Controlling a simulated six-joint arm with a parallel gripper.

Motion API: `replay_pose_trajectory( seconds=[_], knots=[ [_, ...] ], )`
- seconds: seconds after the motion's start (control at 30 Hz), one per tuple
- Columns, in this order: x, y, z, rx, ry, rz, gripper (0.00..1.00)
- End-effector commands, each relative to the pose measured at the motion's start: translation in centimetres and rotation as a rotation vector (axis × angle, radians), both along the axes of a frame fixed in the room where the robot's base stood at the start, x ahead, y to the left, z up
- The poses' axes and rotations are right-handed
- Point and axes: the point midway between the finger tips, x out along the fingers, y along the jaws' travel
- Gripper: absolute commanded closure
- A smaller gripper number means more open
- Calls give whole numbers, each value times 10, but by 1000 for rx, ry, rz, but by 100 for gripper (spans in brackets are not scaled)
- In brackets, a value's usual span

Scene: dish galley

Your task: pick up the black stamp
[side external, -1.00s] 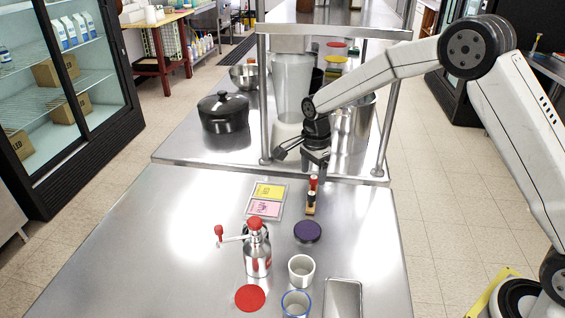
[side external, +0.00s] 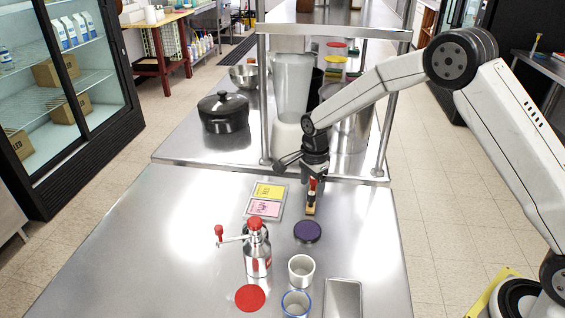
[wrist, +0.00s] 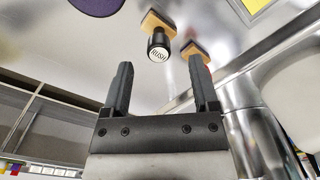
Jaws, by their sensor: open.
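The black stamp (wrist: 158,47) has a dark handle, a pale top label and a wooden base. In the wrist view it stands beyond my fingertips, roughly midway between them and not touched. In the side view the black stamp (side external: 310,204) is small and partly hard to make out below a red-handled stamp (side external: 313,186). My gripper (side external: 315,178) points down just above and behind the stamps. In the wrist view my gripper (wrist: 159,66) is open and empty. A second wooden base (wrist: 196,50) shows by the right finger; its handle is hidden.
A purple-black disc (side external: 307,231), yellow and pink cards (side external: 266,200), a red-topped metal dispenser (side external: 257,250) and a white cup (side external: 301,270) stand nearby. A steel shelf post (side external: 382,145) and a blender (side external: 291,88) are behind. The left of the table is clear.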

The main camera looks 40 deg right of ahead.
Motion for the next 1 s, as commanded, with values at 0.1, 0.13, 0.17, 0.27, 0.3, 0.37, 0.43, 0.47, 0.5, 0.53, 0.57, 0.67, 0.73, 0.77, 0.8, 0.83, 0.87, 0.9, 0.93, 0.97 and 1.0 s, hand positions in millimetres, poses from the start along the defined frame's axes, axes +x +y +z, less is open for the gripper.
replay_pose_trajectory(
  seconds=[0.1, 0.13, 0.17, 0.27, 0.3, 0.37, 0.43, 0.47, 0.5, 0.53, 0.57, 0.67, 0.73, 0.77, 0.8, 0.83, 0.87, 0.9, 0.93, 0.97, 1.0],
  knots=[
    [-2, 0, -16, 0, 4, 0, 23],
    [-2, 0, -19, 0, 3, 0, 23],
    [-2, 0, -23, 0, 3, 0, 23],
    [-1, 0, -32, 1, 1, 1, 23],
    [-1, 0, -34, 1, 0, 1, 23],
    [-1, 0, -37, 1, 0, 1, 23],
    [-1, 0, -38, 1, -1, 1, 23],
    [-1, 0, -38, 1, -1, 1, 23],
    [-1, 0, -38, 1, -1, 1, 23],
    [-1, 0, -38, 1, -1, 1, 23],
    [-1, 0, -38, 1, -1, 1, 23],
    [-1, 0, -38, 1, -1, 1, 23],
    [-1, 0, -38, 1, -1, 1, 23],
    [-1, 0, -37, 1, -1, 1, 23],
    [-1, 0, -37, 1, -1, 1, 23],
    [-1, 0, -37, 1, -1, 1, 23],
    [-1, 0, -37, 1, -1, 1, 23],
    [-1, 0, -37, 1, -1, 1, 29],
    [-1, 0, -37, 1, -1, 1, 39],
    [-1, 0, -37, 1, -1, 1, 48],
    [-1, 0, -37, 1, -1, 1, 61]
  ],
)
